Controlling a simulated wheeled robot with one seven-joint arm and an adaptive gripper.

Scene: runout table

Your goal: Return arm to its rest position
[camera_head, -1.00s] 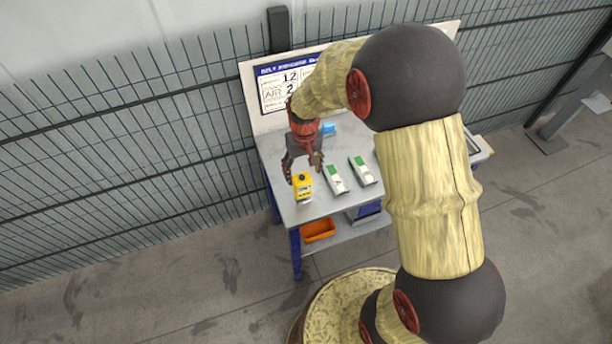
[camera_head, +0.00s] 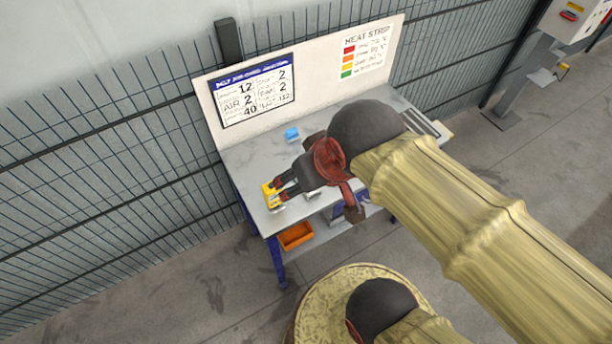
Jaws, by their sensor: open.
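My arm stretches from the lower right across the picture, and its far end is over the grey table (camera_head: 238,158). My gripper (camera_head: 279,193) is open, with its fingers pointing left. In the picture the fingers overlap a yellow item (camera_head: 268,196) near the table's left front corner. I cannot tell whether they touch it. A white item (camera_head: 311,195) shows only in part beside my gripper. A blue item (camera_head: 292,134) lies further back on the table. My gripper and wrist hide the middle of the tabletop.
A white board with a sign (camera_head: 253,92) stands along the table's back edge. An orange bin (camera_head: 296,236) is on the lower shelf. A wire fence (camera_head: 100,150) runs behind. The floor at left is clear.

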